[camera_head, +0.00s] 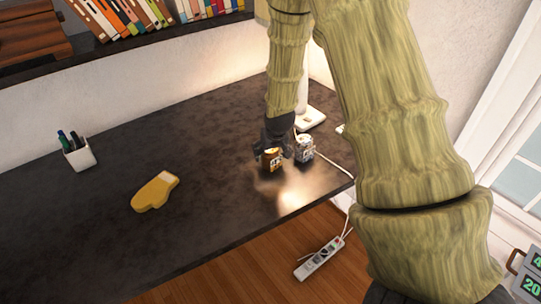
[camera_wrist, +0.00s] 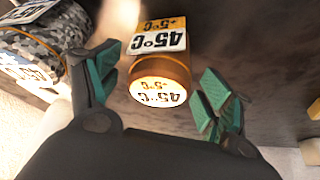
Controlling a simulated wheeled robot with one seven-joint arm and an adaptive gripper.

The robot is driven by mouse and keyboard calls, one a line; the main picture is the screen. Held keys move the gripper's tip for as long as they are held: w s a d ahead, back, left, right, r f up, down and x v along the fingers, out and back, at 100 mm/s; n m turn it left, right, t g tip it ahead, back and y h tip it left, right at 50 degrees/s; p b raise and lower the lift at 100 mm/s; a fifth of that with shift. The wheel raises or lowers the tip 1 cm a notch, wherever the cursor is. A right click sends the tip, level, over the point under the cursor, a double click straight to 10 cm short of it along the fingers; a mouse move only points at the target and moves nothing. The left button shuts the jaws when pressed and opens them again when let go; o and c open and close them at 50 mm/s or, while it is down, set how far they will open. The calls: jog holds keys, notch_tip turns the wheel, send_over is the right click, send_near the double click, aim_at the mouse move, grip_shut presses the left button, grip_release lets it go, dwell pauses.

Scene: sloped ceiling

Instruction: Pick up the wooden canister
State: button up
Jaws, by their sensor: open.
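The wooden canister (camera_head: 272,160) is a small orange-brown cylinder on the dark desk, near its right end. In the wrist view the canister (camera_wrist: 160,68) shows a white lid or end marked 45°C and a white and yellow label on its side. My gripper (camera_head: 273,145) is over it, covering part of it in the head view. In the wrist view my gripper (camera_wrist: 158,82) is open, with one green-padded finger on each side of the canister. Gaps show between the pads and the canister. Whether the fingers are low enough to surround it is hard to tell.
A grey camouflage canister (camera_head: 304,149) stands close to the right; it is at left in the wrist view (camera_wrist: 42,45). A yellow block-like object (camera_head: 155,190) and a white pen cup (camera_head: 78,154) are further left. The desk's middle is clear. A power strip (camera_head: 319,259) lies on the floor.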

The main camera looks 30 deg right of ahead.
jog(key=shift+x, duration=0.75)
jog(key=shift+c, duration=0.3)
jog(key=c, duration=1)
jog(key=shift+c, duration=0.4)
jog(key=shift+r, duration=0.2)
